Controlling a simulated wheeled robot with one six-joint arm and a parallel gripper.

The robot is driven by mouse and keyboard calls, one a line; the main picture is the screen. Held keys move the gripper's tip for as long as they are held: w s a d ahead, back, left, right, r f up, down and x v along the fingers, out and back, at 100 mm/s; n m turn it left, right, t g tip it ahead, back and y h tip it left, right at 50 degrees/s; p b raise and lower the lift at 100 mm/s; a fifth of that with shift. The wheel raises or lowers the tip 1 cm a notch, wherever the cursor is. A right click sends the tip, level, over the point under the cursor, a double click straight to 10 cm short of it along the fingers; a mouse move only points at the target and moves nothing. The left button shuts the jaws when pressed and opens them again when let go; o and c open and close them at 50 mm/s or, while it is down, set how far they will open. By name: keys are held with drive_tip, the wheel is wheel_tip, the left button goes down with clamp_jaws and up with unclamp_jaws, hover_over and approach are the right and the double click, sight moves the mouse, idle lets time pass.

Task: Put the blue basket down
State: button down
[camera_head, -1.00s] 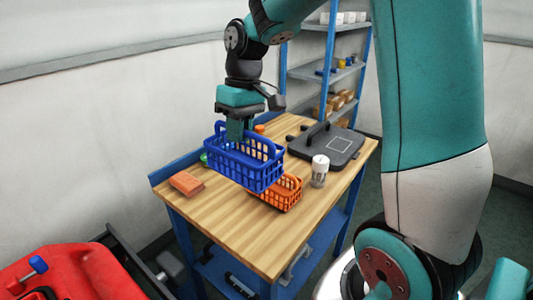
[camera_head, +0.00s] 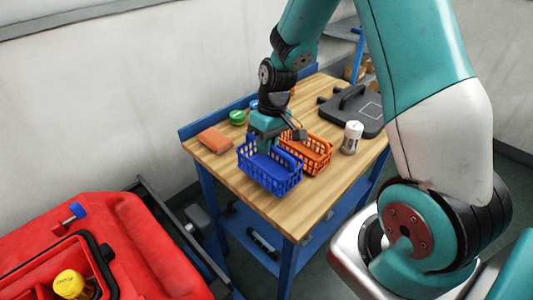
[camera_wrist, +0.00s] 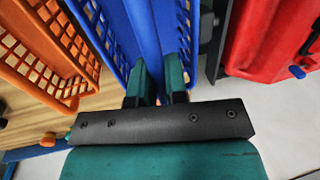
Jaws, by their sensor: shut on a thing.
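The blue basket (camera_head: 270,176) is in my gripper (camera_head: 266,147), over the near-left part of the wooden workbench (camera_head: 322,200). It looks level and low; I cannot tell whether its base touches the bench top. In the wrist view, the green fingers of my gripper (camera_wrist: 160,85) are shut on the blue basket's wall (camera_wrist: 150,30). An orange basket (camera_head: 308,152) stands on the bench just to the right of the blue one. It also shows in the wrist view (camera_wrist: 50,50), close beside the blue basket.
An orange-brown block (camera_head: 214,140) and a green round object (camera_head: 237,117) lie at the bench's left. A white-capped jar (camera_head: 351,137) and a dark flat case (camera_head: 355,110) are to the right. A red machine (camera_head: 150,250) stands at the lower left. The bench's near corner is clear.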

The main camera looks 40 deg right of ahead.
drive_tip(key=shift+f, duration=1.85)
drive_tip(key=shift+f, duration=0.1)
drive_tip(key=shift+f, duration=0.15)
drive_tip(key=c, duration=1.1)
unclamp_jaws()
drive_tip(key=shift+c, duration=0.2)
wheel_tip(320, 180, up, 12)
drive_tip(key=d+b, duration=0.1)
drive_tip(key=d, duration=0.1)
drive_tip(key=s+a+r+n, duration=0.1)
drive_tip(key=s+a+r, duration=0.2)
drive_tip(key=s+a, duration=0.3)
drive_tip(key=s+a+r+n+y, duration=0.1)
drive_tip(key=s+a+r+n, duration=0.1)
drive_tip(key=s+a, duration=0.4)
drive_tip(key=s+a+r+n+y, duration=0.1)
drive_tip(key=s+a+r, duration=0.3)
drive_tip(key=s+a, duration=0.2)
drive_tip(key=shift+s+r+n, duration=0.3)
drive_tip(key=shift+s+n, duration=0.1)
drive_tip(key=shift+s, duration=0.55)
